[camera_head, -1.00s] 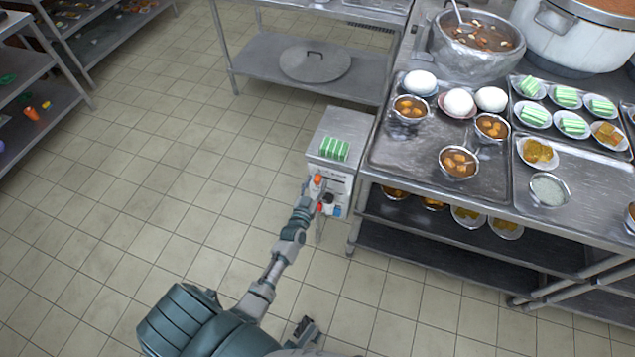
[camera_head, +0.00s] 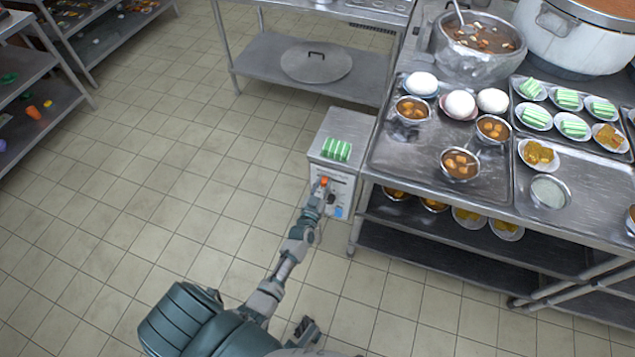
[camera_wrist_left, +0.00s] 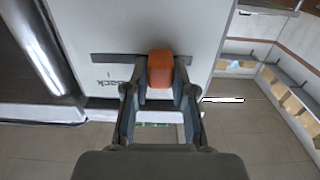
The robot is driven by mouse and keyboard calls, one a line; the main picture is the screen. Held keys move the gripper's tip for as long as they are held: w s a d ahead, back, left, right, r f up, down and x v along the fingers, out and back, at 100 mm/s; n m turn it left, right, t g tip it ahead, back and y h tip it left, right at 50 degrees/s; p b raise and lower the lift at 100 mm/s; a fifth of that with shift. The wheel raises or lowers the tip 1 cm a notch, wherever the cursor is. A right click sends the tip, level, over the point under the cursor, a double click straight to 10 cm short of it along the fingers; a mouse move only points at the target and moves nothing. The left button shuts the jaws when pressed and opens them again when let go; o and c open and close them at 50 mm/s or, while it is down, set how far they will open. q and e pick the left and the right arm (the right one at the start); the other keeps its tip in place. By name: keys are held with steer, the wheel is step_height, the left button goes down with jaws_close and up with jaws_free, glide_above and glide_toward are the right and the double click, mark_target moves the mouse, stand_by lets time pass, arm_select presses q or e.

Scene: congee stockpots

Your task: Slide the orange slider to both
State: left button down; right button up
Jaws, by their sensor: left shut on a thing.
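The orange slider (camera_head: 323,181) sits on the front panel of a grey metal box (camera_head: 343,141) left of the steel table. In the left wrist view the slider (camera_wrist_left: 160,68) is an orange block on a dark horizontal slot (camera_wrist_left: 104,58), with the printed word "back" beside it. My left gripper (camera_head: 320,187) is at the slider. In the left wrist view its fingers (camera_wrist_left: 160,90) are on both sides of the slider and shut on it.
Green-and-white striped pieces (camera_head: 336,149) lie on the box top. A dark knob and a blue part (camera_head: 338,212) are on the panel below the slider. The steel table (camera_head: 392,172) with bowls and plates stands close on the right. Tiled floor is free on the left.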

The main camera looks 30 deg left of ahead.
arm_select(q)
steer(key=shift+w+d, duration=0.25)
steer(key=shift+d, duration=0.8)
arm_select(e)
steer(key=shift+w+f, duration=0.2)
steer(key=shift+f, duration=0.5)
arm_select(q)
steer(key=c, duration=1)
jaws_free()
steer(key=shift+o, duration=0.2)
steer(key=v, duration=1.2)
steer(key=shift+a+f, duration=0.1)
steer(key=shift+f, duration=0.05)
